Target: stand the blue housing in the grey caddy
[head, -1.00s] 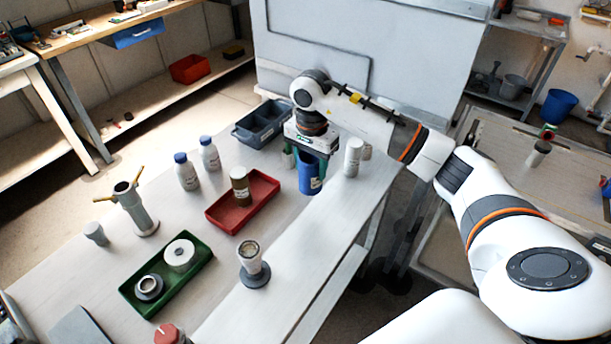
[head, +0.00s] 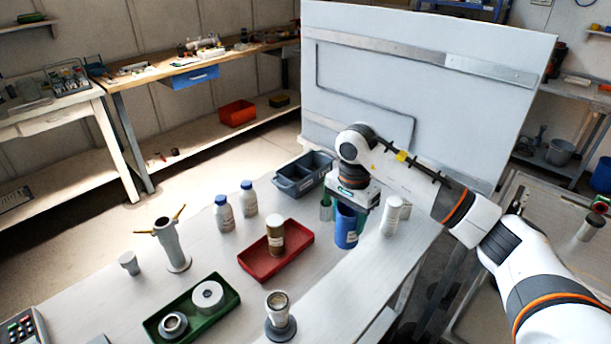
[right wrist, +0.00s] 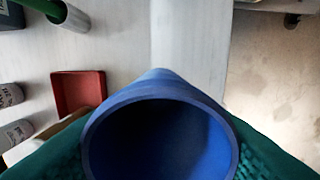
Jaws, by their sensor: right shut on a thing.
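The blue housing (head: 346,229) stands upright near the far right part of the table, right of the red tray. My right gripper (head: 345,212) comes down from above and is shut on it, with green fingers on its sides. In the right wrist view the housing's round open mouth (right wrist: 160,95) fills the lower middle, between the teal finger pads. I cannot tell whether its base touches the table. The grey caddy (head: 287,188) is at the table's back edge, left of and behind the gripper, with open compartments. My left gripper is not in view.
A white cylinder (head: 391,216) stands close to the housing's right. A red tray (head: 262,273) holds a brown jar (head: 275,238). Two blue-capped bottles (head: 224,214) (head: 248,199) stand left of the caddy. A green tray (head: 219,310) and a cup on a round base (head: 279,318) are nearer.

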